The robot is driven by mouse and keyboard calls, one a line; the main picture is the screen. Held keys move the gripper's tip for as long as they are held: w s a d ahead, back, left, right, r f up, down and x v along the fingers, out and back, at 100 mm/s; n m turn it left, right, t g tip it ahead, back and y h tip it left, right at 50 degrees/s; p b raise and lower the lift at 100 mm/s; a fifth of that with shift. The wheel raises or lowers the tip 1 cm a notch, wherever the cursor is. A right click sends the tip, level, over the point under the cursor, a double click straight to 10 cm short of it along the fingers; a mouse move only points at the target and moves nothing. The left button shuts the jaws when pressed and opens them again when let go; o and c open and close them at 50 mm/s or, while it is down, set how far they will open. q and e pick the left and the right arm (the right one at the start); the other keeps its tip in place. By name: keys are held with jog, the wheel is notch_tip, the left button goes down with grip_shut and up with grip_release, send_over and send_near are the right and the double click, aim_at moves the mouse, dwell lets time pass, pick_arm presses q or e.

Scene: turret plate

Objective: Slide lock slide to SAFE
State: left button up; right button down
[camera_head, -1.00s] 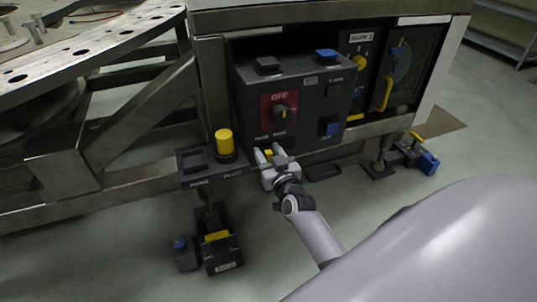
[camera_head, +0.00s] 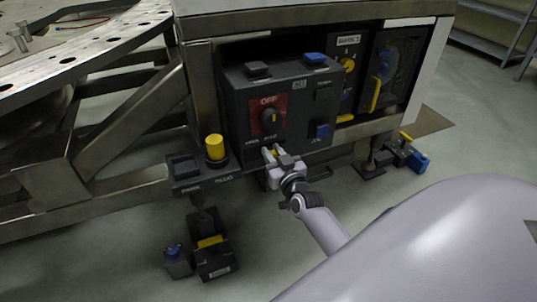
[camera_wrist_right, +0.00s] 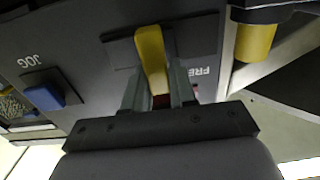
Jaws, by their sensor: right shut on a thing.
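The dark grey control box (camera_head: 240,120) stands in the frame's opening. The yellow lock slide (camera_wrist_right: 152,60) shows in the right wrist view, upright between my fingers, with a red patch near its base. A partly hidden label starting "FRE" (camera_wrist_right: 202,71) is to its right in that view. I see no SAFE label. My right gripper (camera_head: 273,152) is shut on the slide at the box's lower front edge. It also shows in the right wrist view (camera_wrist_right: 159,92). My left gripper is not in view.
The red-backed dial (camera_head: 269,118) reads OFF above my right gripper. The blue JOG button (camera_head: 321,131) is to its right. A yellow plug (camera_head: 215,147) stands on the ledge to its left. A yellow-topped block (camera_head: 212,258) is on the floor.

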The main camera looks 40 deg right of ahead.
aim_at(276, 155)
jog(key=shift+s+d, duration=0.1)
jog(key=shift+d, duration=0.2)
jog(key=c, duration=1)
grip_release()
jog(key=shift+s+a+p, duration=0.2)
jog(key=shift+s+p, duration=0.1)
jog(key=shift+s, duration=0.25)
jog(key=p+v, duration=0.1)
jog(key=v, duration=0.3)
jog(key=shift+s, duration=0.3)
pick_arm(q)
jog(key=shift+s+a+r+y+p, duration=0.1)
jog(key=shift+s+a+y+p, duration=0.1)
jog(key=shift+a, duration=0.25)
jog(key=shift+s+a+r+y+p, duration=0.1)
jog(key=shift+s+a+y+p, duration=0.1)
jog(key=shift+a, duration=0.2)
pick_arm(e)
jog(key=shift+s+a, duration=0.2)
jog(key=shift+s, duration=0.5)
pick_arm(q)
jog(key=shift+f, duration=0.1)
